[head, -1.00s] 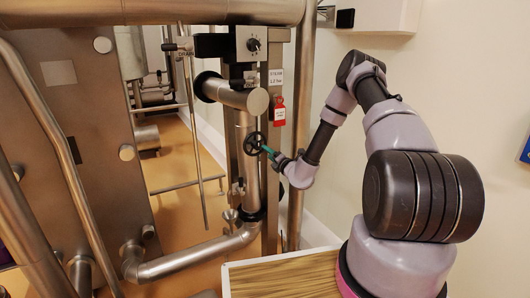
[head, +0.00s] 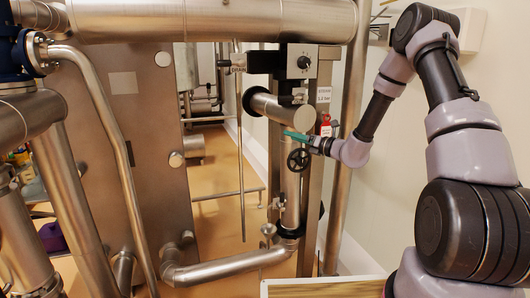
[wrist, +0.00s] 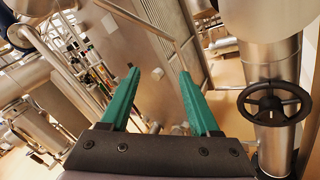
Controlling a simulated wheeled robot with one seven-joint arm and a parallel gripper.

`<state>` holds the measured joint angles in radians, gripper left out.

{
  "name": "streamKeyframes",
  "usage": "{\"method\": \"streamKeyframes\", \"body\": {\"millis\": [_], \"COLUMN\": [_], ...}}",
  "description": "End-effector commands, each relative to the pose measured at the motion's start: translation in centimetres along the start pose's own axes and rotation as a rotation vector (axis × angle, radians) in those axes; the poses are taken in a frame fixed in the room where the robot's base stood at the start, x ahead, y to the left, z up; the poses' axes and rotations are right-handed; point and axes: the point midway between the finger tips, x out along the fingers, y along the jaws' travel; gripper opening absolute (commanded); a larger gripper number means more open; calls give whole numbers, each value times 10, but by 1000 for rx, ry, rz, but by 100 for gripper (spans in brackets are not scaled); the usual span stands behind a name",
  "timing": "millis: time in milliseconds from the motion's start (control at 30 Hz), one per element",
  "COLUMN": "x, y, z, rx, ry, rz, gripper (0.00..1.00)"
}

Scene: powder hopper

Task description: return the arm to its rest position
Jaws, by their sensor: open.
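My gripper (head: 297,135) is at the end of my raised arm, beside the steel pipework in the head view. Its green fingers point left and lie just above the black handwheel (head: 299,159). In the wrist view my gripper (wrist: 158,92) has its two green fingers spread apart with nothing between them. The handwheel shows to the right of the fingers there (wrist: 274,103), apart from them. Part of the horizontal pipe stub (head: 280,108) is close to the fingers; I cannot tell the exact gap.
A control box with a black knob (head: 302,62) is above. A large steel panel (head: 125,150) stands left. Thick pipes cross overhead (head: 210,20). The wall is on the right, and open floor (head: 215,180) shows between.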

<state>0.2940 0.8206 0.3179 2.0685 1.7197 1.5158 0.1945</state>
Motion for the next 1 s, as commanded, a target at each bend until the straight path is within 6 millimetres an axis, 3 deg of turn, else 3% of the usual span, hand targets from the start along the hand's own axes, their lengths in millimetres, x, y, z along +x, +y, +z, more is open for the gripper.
{"method": "streamKeyframes", "body": {"millis": [33,100,267,400,700,1000], "x": [0,-4,-26,-58,-149,-248], "y": [30,67,141,193,261,289], "z": [12,19,27,28,32,52], "rx": [-95,-220,-513,-778,-1361,-1939], "ry": [55,135,312,462,770,1070], "rz": [60,137,295,412,592,671], "gripper": [62,62,62,62,62,62]}}
